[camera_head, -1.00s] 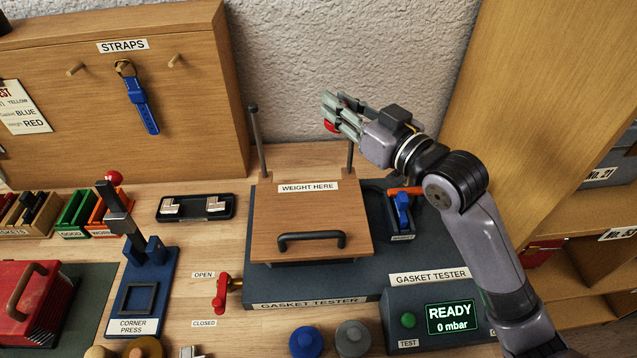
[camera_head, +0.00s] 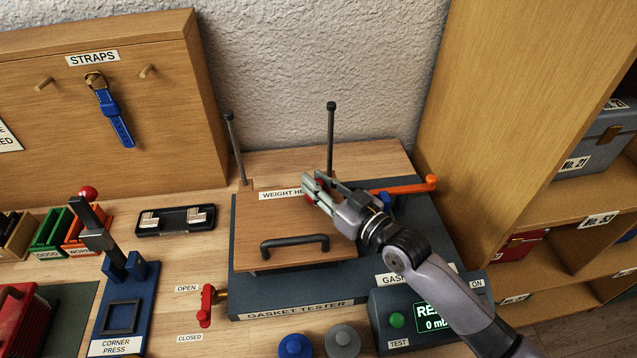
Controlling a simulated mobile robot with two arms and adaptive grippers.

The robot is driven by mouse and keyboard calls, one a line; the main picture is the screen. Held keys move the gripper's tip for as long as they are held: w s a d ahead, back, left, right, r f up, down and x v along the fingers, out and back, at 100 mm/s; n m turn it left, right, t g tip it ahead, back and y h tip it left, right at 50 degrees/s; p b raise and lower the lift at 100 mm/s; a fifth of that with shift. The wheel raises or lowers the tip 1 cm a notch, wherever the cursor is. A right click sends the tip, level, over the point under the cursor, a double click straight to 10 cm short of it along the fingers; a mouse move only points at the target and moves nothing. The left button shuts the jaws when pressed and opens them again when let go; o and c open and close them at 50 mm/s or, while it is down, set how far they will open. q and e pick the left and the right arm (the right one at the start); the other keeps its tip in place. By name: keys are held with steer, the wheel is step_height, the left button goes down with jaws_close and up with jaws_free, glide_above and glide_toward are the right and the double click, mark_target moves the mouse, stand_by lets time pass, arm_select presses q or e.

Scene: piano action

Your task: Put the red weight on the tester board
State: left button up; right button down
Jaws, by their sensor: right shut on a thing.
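The red weight (camera_head: 311,198) shows only in part, between the fingers of my right gripper (camera_head: 318,190). The gripper is shut on it, over the back right part of the wooden tester board (camera_head: 290,222). The board has a black handle (camera_head: 294,245) at its front and a "WEIGHT HERE" label (camera_head: 279,194) at its back edge, partly covered by the gripper. Whether the weight touches the board cannot be told from this view. My left gripper is not in view.
The gasket tester base (camera_head: 300,300) carries the board, with two upright posts (camera_head: 331,140) behind it. An orange lever (camera_head: 408,186) lies to the right. A red valve handle (camera_head: 206,305) and blue (camera_head: 295,345) and grey (camera_head: 342,340) round weights are in front.

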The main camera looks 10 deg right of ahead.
steer(key=shift+f, duration=0.1)
steer(key=c, duration=1.4)
jaws_free()
steer(key=shift+c, duration=0.2)
steer(key=shift+r, duration=0.2)
steer(key=b+v, duration=0.1)
steer(key=v, duration=0.6)
steer(key=shift+s+d+f, duration=0.1)
steer(key=shift+s+d, duration=0.05)
steer(key=shift+s, duration=0.1)
